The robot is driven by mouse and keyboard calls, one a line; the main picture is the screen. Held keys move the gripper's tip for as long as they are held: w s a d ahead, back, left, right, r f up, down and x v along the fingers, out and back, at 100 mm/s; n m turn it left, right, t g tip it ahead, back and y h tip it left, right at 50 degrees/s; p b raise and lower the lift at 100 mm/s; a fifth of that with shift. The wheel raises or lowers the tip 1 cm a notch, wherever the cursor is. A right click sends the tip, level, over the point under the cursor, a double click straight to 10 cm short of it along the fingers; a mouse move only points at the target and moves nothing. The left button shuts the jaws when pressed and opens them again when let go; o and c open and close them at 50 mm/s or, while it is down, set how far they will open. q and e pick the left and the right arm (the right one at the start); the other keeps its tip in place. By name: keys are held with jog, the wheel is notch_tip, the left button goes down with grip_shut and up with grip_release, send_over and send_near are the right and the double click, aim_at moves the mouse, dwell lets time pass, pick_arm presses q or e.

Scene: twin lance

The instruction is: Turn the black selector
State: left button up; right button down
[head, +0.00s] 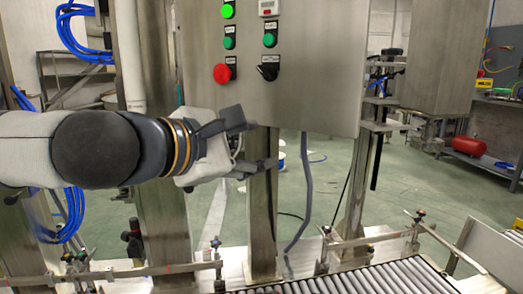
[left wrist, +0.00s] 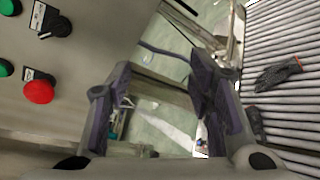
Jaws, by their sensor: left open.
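The black selector (head: 268,71) is a small knob at the lower right of the controls on the steel panel (head: 325,90). In the left wrist view the selector (left wrist: 58,26) shows at the upper left, outside the fingers. My left gripper (head: 252,142) comes in from the left, below the selector and near the panel's lower edge. Its fingers are apart and empty, one above the other in the head view. The left gripper (left wrist: 160,80) also shows spread in the wrist view, with no selector between its fingers. My right gripper is not in view.
A red button (head: 222,73) sits left of the selector, with a green button (head: 270,40) above it. A grey cable (head: 306,190) hangs below the panel. A roller conveyor (head: 350,280) runs below, and a dark glove (left wrist: 278,73) lies on its rollers.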

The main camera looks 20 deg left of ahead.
aim_at(262, 72)
pick_arm(q)
jog(key=s+a+r+n+t, duration=0.25)
jog(key=a+r, duration=0.25)
jog(key=r, duration=0.6)
jog(key=shift+n+y, duration=0.25)
jog(key=shift+y, duration=0.05)
jog(key=x, duration=1.1)
jog(key=shift+d+b, duration=0.1)
jog(key=shift+b, duration=0.25)
jog(key=shift+w+d, duration=0.1)
jog(key=shift+w, duration=0.35)
grip_shut()
